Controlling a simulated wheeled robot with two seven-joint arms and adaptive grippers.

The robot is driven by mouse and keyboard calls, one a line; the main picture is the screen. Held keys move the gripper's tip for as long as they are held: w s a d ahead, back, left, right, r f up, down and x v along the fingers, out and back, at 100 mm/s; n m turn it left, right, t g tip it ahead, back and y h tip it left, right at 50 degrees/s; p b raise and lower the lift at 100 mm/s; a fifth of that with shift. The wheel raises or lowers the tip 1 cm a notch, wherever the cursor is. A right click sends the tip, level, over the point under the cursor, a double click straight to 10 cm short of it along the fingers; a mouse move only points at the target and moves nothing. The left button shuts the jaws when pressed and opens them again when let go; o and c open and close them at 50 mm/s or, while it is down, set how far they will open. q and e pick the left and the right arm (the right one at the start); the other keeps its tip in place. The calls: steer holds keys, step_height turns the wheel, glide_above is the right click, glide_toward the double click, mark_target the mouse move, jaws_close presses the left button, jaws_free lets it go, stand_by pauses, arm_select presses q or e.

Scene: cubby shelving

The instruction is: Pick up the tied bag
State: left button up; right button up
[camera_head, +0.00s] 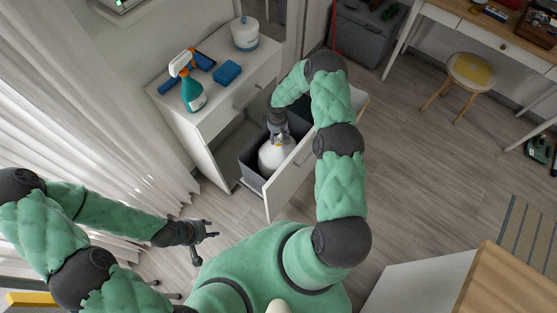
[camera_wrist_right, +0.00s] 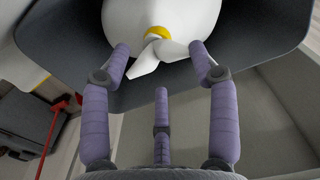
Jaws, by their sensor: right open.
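The tied bag (camera_head: 274,158) is white and rounded, and sits in a dark grey bin inside the pulled-out cabinet drawer. In the right wrist view the bag (camera_wrist_right: 160,18) shows a yellow tie (camera_wrist_right: 157,33) with white loose ends. My right gripper (camera_head: 279,133) reaches down into the bin from above. In the right wrist view its fingers (camera_wrist_right: 160,62) are spread around the knot, one on each side and one below, open. I cannot tell whether they touch the bag. My left gripper (camera_head: 213,229) is empty and open, low near the floor left of the drawer.
The grey bin (camera_head: 252,172) stands in the white drawer (camera_head: 290,178). On the white cabinet top are a spray bottle (camera_head: 191,88), a blue sponge (camera_head: 227,73) and a white container (camera_head: 245,35). A stool (camera_head: 470,70) stands at right. The floor (camera_head: 430,150) between is clear.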

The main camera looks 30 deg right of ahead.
mark_target(279, 138)
step_height(279, 138, down, 5)
steer(key=shift+s+d+r+b, duration=0.1)
steer(key=shift+d+b, duration=0.05)
steer(key=shift+b, duration=0.5)
jaws_close()
steer(key=shift+r, duration=0.1)
